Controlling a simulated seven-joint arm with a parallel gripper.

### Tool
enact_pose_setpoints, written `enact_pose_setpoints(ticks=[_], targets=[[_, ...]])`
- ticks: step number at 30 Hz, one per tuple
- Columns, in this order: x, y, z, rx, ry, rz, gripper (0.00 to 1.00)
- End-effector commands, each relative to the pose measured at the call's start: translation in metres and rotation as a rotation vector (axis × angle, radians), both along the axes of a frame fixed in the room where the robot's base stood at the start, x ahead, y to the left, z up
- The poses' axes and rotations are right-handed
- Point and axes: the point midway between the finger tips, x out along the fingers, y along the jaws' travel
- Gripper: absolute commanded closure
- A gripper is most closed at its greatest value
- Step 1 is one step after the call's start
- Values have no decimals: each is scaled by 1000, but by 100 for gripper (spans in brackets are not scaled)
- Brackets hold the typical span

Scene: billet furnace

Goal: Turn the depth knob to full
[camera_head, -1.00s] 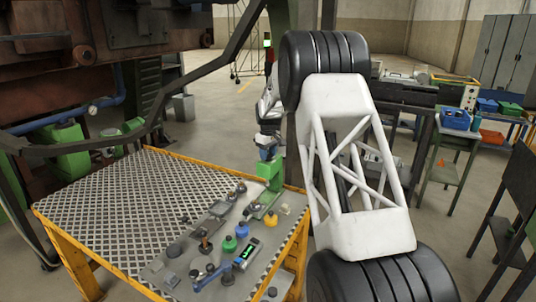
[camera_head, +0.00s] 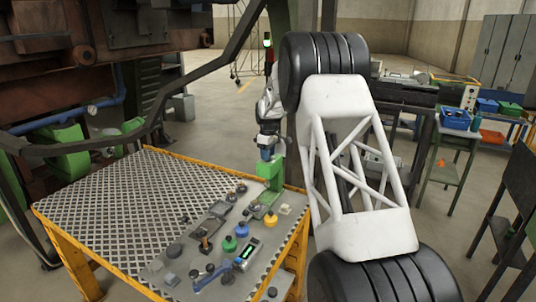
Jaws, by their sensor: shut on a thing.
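My gripper (camera_head: 267,153) points down at the far right corner of the control table. It is shut at the top of a green upright housing (camera_head: 270,171). The part between its fingers is small and mostly hidden; it appears to be the depth knob, but its pointer and markings cannot be read. The housing stands on the grey control panel (camera_head: 178,262) at its far end.
The panel also carries a green knob (camera_head: 228,244), a blue knob (camera_head: 242,230), a yellow knob (camera_head: 272,217), a small lit display (camera_head: 250,249) and several dark knobs. The patterned metal plate (camera_head: 130,200) to the left is bare. A dark rail runs behind.

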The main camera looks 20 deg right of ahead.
Motion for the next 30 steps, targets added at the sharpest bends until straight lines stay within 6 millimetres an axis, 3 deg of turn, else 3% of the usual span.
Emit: enact_pose_setpoints(ticks=[1,6,20,30], targets=[[0,0,1,0,-1,1,54],[0,0,1,-1,-1,0,30],[0,0,8,0,-1,-1,30],[1,0,46,0,-3,0,30]])
